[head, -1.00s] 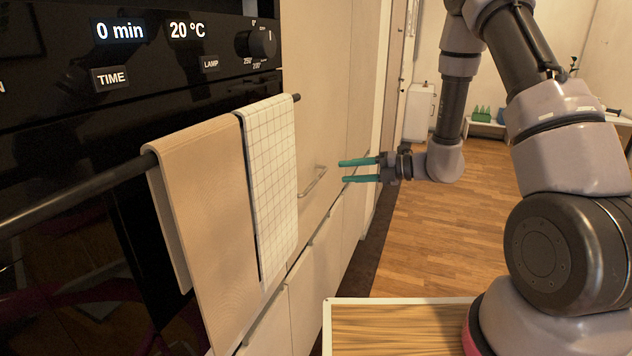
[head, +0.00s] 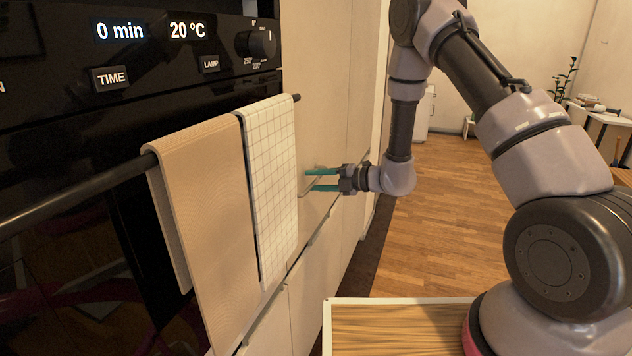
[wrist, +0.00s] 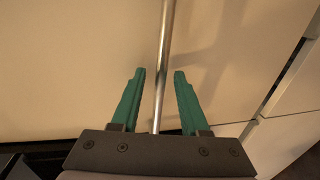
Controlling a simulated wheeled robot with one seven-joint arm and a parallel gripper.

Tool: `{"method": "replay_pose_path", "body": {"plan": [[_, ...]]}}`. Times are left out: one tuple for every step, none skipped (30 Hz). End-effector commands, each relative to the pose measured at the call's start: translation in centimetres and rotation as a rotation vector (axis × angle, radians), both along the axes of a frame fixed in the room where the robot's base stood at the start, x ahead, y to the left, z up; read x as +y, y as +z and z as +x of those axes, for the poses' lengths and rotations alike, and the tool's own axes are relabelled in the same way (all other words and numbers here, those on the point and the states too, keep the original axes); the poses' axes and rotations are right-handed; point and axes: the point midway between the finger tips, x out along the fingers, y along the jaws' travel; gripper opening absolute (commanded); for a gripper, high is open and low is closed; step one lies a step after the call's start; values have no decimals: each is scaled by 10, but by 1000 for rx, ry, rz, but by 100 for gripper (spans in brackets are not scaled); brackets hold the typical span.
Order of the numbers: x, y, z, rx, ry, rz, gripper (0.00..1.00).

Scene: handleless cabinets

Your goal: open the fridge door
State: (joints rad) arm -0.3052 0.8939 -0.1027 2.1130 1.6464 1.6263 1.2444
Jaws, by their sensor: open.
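A tall cream cabinet front, likely the fridge door (head: 317,110), stands right of the oven in the head view. It carries a thin metal bar handle, which in the wrist view (wrist: 165,50) runs between my two green fingers. My gripper (head: 307,180) is at the handle in the head view, its fingers pointing left. In the wrist view my gripper (wrist: 158,75) is open, one finger on each side of the bar with a gap on both sides. The door looks shut.
The oven (head: 70,130) is at left, with a beige towel (head: 205,210) and a checked towel (head: 270,180) on its rail, close to my gripper. Lower cabinet fronts continue below. Open wooden floor (head: 440,210) lies to the right.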

Motion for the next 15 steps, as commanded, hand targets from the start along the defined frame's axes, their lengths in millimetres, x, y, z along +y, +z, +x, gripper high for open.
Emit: {"method": "replay_pose_path", "body": {"plan": [[1,0,0,0,0,0,45],[1,0,1,0,-1,0,45],[1,0,1,0,-1,0,45],[1,0,1,0,-1,0,45],[1,0,1,0,0,0,45],[1,0,0,0,0,0,45],[1,0,0,0,0,0,45],[1,0,0,0,0,0,41],[1,0,0,0,0,0,26],[1,0,0,0,0,0,14],[1,0,0,0,0,0,3],[1,0,0,0,0,0,0],[1,0,0,0,0,0,0],[1,0,0,0,0,0,0],[1,0,0,0,0,0,0]]}}
